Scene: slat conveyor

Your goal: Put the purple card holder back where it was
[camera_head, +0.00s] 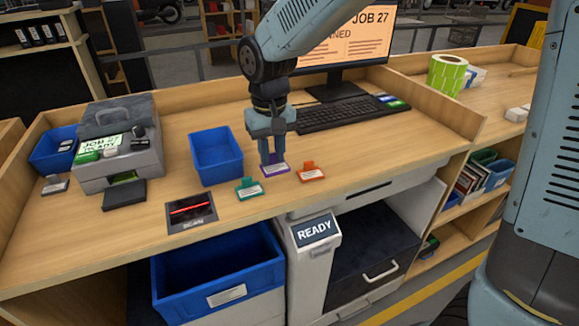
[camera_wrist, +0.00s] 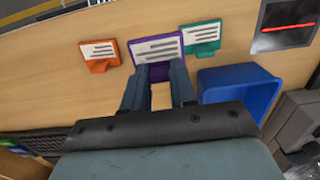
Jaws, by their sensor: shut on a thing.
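The purple card holder (camera_head: 275,169) carries a white card and is at the desk's front, between the teal and orange holders. It also shows in the wrist view (camera_wrist: 156,47). My gripper (camera_head: 273,158) points down from above and is shut on the purple holder. In the wrist view its two fingers (camera_wrist: 158,76) meet the holder's near part. The holder looks at or very near the desk surface; I cannot tell whether it touches.
A teal card holder (camera_head: 249,188) stands close on the left and an orange one (camera_head: 311,172) close on the right. A blue bin (camera_head: 216,157), a scanner pad (camera_head: 190,212), a keyboard (camera_head: 350,112) and a monitor (camera_head: 345,40) surround them. The desk's front edge is near.

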